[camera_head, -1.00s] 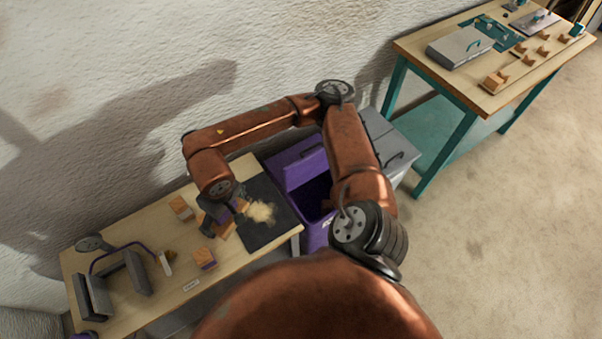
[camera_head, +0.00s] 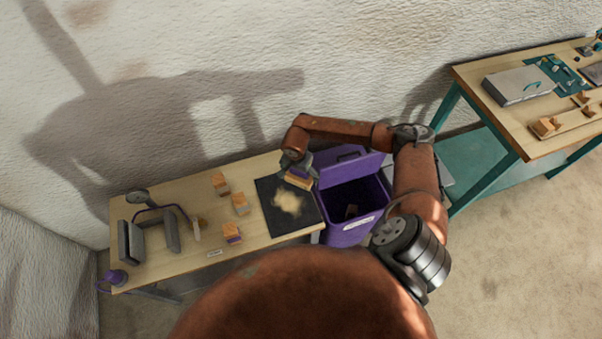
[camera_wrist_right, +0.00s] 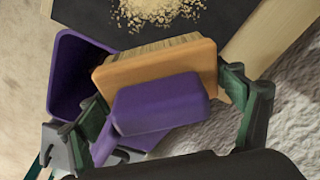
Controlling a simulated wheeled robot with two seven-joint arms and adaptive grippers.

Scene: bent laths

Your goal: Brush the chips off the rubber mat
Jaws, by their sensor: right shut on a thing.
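The dark rubber mat (camera_head: 283,229) lies at the right end of the near workbench. A pale patch of chips (camera_head: 288,201) is spread over its middle. My right gripper (camera_head: 298,174) is shut on a brush (camera_head: 297,182) above the mat's back right corner, beside the purple bin. In the wrist view the brush has an orange wooden back (camera_wrist_right: 155,63), pale bristles and a purple handle (camera_wrist_right: 160,104) between the green fingers. The chips (camera_wrist_right: 155,12) lie apart from the bristles on the mat (camera_wrist_right: 228,15). My left gripper is out of view.
The open purple bin (camera_head: 353,232) stands against the bench's right end. Wooden blocks (camera_head: 220,184), (camera_head: 240,203), (camera_head: 232,233) stand left of the mat. Grey plates (camera_head: 130,243) and a purple-handled frame are further left. A second bench (camera_head: 535,125) is at the right.

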